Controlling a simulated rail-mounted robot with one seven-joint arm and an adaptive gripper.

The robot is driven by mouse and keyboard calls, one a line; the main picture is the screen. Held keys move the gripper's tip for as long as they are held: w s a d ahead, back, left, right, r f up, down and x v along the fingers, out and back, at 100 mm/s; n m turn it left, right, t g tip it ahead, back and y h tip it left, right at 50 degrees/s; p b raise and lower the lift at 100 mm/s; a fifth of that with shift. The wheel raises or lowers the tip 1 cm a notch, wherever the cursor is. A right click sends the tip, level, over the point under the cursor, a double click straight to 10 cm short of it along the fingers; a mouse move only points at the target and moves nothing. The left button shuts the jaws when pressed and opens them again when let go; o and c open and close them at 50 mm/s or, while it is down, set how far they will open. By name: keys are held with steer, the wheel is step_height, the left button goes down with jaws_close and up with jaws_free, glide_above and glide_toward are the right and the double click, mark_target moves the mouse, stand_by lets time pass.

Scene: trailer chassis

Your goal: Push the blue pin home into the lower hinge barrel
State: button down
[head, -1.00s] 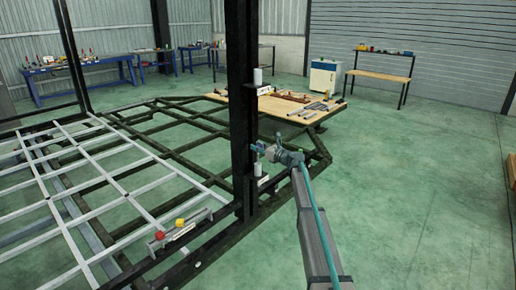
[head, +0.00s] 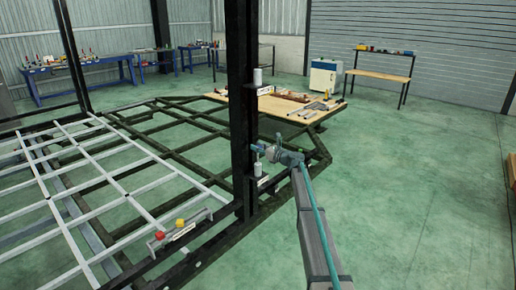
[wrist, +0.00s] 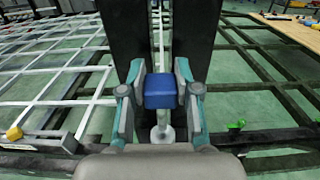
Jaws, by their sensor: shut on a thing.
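The blue pin's head (wrist: 160,91) is held between the two fingers of my gripper (wrist: 160,88) in the wrist view. A grey shaft shows below the blue head, above a pale round piece (wrist: 163,133). How deep the pin sits in the barrel is hidden. In the head view, my gripper (head: 263,150) is beside the black post, just above the white lower hinge barrel (head: 258,169). The blue pin is very small there.
The black post (head: 240,110) stands close to my gripper. A white upper barrel (head: 257,77) is higher on it. Red and yellow knobs (head: 168,230) are on the frame at lower left.

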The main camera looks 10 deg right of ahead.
mark_target(258, 162)
steer(key=shift+f+b, duration=1.5)
steer(key=shift+f, duration=2.05)
steer(key=c, duration=0.7)
jaws_free()
steer(key=shift+c, duration=0.2)
steer(key=v, duration=1.2)
